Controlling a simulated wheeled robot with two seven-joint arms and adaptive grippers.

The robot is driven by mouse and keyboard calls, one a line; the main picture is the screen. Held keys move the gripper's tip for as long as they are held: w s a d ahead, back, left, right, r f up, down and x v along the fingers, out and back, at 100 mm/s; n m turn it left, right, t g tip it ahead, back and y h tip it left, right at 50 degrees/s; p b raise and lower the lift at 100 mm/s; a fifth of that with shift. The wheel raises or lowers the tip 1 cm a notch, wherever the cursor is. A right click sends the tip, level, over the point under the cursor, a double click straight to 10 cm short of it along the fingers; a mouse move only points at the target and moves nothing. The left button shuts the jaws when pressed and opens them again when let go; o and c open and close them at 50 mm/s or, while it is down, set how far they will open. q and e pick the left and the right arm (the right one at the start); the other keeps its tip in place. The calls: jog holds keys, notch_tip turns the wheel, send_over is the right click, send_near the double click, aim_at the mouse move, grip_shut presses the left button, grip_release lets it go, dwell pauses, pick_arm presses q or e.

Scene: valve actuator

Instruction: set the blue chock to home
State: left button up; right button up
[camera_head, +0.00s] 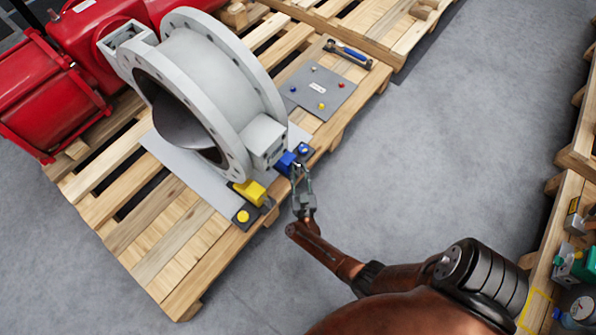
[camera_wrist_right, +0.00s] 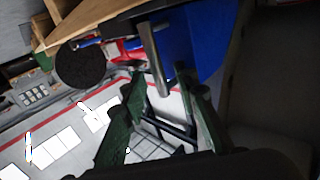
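The blue chock (camera_head: 286,162) sits at the foot of the grey valve body (camera_head: 222,85), on the pallet's near right edge. Beside it is a dark pad with a blue round mark (camera_head: 304,150). My right gripper (camera_head: 297,170) is at the chock's right side, past the pallet edge. In the right wrist view, a large blue surface, likely the chock (camera_wrist_right: 205,40), is close ahead. A metal pin (camera_wrist_right: 154,60) shows between the open fingertips (camera_wrist_right: 160,76), with gaps visible on both sides. Contact cannot be told. My left gripper is not in view.
A yellow chock (camera_head: 250,191) and a yellow-marked pad (camera_head: 243,216) stand at the near pallet edge. Red equipment (camera_head: 48,90) is at the left. Grey floor (camera_head: 460,130) is clear at the right.

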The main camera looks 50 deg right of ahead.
jog(key=shift+c, duration=0.3)
grip_shut()
dwell(0.4)
